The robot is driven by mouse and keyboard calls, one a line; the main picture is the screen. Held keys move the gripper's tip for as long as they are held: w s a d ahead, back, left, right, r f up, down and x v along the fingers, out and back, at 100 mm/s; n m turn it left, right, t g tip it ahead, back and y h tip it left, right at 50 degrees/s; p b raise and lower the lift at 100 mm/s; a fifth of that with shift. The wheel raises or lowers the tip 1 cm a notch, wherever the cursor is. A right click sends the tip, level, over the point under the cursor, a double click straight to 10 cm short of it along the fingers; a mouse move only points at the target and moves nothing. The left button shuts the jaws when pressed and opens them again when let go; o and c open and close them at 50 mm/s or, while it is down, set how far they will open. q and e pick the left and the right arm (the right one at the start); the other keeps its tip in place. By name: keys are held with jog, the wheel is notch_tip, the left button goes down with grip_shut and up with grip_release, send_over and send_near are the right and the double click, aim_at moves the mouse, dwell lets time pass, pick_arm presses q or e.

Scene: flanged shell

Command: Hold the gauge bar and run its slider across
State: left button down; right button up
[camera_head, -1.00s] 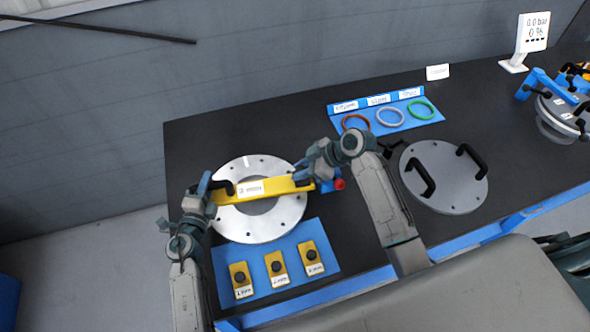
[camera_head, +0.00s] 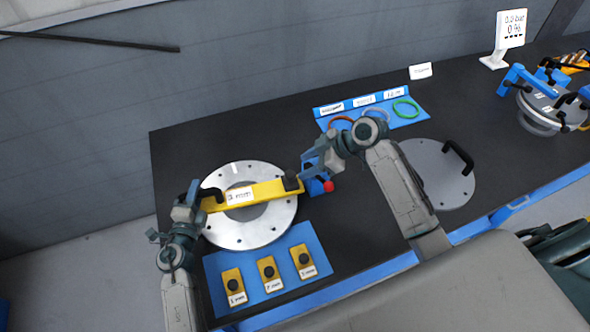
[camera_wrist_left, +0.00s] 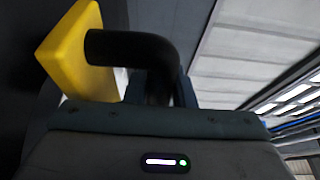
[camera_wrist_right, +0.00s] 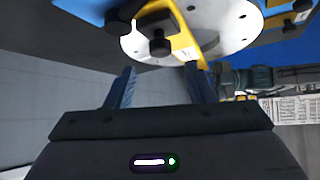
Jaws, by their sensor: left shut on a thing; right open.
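The yellow gauge bar (camera_head: 265,191), with a white label that seems to read 3 mm, lies across the pale ring flange (camera_head: 250,233). My left gripper (camera_head: 198,196) is shut on the black handle (camera_head: 212,194) at the bar's left end. The left wrist view also shows this handle (camera_wrist_left: 135,48) and the bar's yellow end (camera_wrist_left: 68,50). The black slider (camera_head: 292,182) sits at the bar's right end. My right gripper (camera_head: 309,172) is open just right of it. In the right wrist view the slider (camera_wrist_right: 157,36) stands ahead of the spread fingers, with nothing between them.
A blue mat (camera_head: 288,283) with several yellow labelled blocks lies in front of the flange. A red knob (camera_head: 328,186) on a blue part is close to my right gripper. Coloured rings lie on a blue tray (camera_head: 408,122) behind. A grey handled cover (camera_head: 450,190) is right.

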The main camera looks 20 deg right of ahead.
pick_arm(q)
jog(key=shift+r, duration=0.1)
pick_arm(e)
jog(key=v, duration=0.4)
jog(key=shift+s+d+r, duration=0.15)
jog(key=shift+d+r, duration=0.1)
jog(key=shift+r, duration=0.05)
pick_arm(q)
jog(key=c, duration=1.2)
grip_release()
jog(key=shift+o, duration=0.3)
jog(key=shift+s, duration=0.15)
